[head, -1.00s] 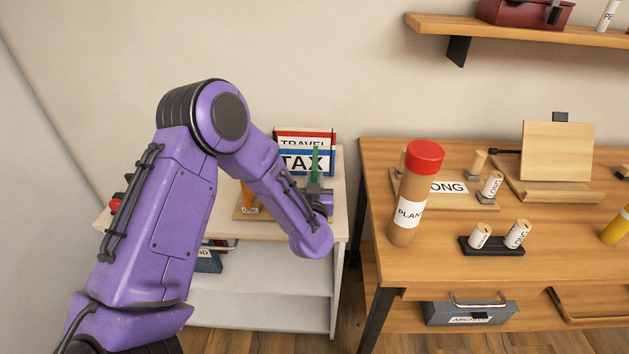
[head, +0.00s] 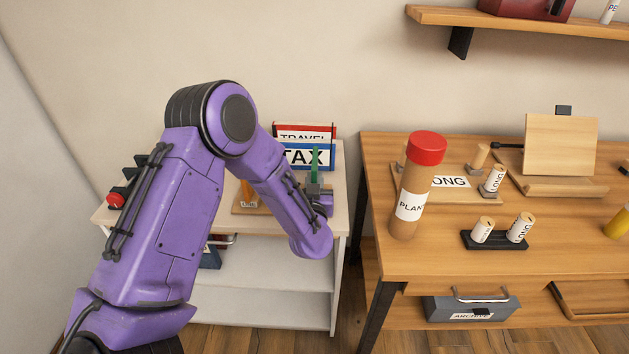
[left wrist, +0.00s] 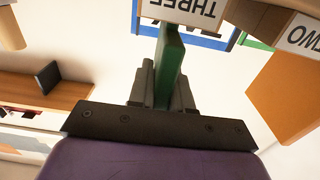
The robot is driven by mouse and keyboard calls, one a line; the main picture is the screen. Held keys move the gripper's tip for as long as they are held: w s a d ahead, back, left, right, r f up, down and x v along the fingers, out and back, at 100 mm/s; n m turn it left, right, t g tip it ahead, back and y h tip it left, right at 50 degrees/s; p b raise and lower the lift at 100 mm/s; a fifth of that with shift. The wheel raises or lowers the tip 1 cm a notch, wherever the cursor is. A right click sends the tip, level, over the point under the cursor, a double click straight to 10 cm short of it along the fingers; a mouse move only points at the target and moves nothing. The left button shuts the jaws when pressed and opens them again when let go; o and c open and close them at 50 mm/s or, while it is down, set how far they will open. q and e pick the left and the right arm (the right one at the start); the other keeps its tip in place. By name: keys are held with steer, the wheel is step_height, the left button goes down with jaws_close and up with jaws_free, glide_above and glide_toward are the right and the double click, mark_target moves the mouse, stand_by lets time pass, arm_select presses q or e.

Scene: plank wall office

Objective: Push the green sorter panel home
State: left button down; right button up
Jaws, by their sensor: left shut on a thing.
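The green sorter panel (head: 315,160) stands upright in front of the TAX folder in the head view. My left gripper (head: 317,187) is shut on it; in the left wrist view my two dark fingers (left wrist: 166,92) close on either side of the green panel (left wrist: 170,60). The wooden sorter base (head: 240,209) is partly hidden behind my left arm. In the left wrist view its label THREE (left wrist: 190,8) lies at the green panel's far end. Whether the panel touches the base is hidden. My right gripper is not in view.
An orange panel (left wrist: 285,95) stands by the label TWO (left wrist: 303,36), beside the green one. A blue TAX folder (head: 325,156) and a red TRAVEL folder (head: 318,127) stand behind. A wooden desk (head: 400,262) with a red-capped tube (head: 413,190) is to the right.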

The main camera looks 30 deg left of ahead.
arm_select(q)
steer(key=shift+f+b, duration=0.3)
steer(key=shift+f, duration=0.2)
steer(key=c, duration=1)
jaws_free()
steer(key=shift+o, duration=0.2)
steer(key=b+v, duration=0.1)
steer(key=v, duration=0.9)
steer(key=shift+s, duration=0.25)
steer(key=shift+d, duration=0.1)
